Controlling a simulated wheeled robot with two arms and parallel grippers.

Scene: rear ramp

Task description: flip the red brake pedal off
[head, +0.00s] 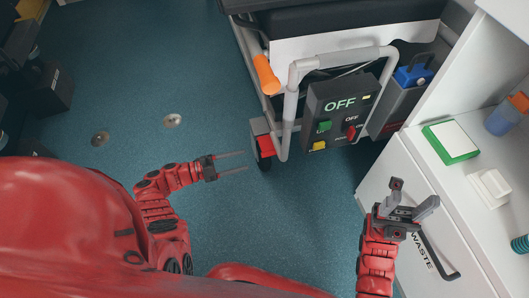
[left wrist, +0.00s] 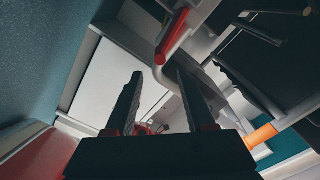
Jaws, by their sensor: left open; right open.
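The red brake pedal (head: 261,127) sits low at the left corner of the stretcher's grey frame, by a dark wheel. In the left wrist view a red bar (left wrist: 175,34) on a grey tube lies beyond the fingers; it appears to be the pedal. My left gripper (head: 245,161) is open and empty, a little left of and below the pedal in the head view, with its fingers pointing right. Its two fingers (left wrist: 160,82) show apart in the wrist view. My right gripper (head: 413,196) is open and empty in front of the white cabinet, far from the pedal.
The stretcher (head: 340,45) carries an orange grip (head: 266,74) and a dark control box (head: 340,105) reading OFF. The white cabinet (head: 410,190) with a WASTE label stands at the right. Blue floor (head: 190,80) is clear left of the stretcher.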

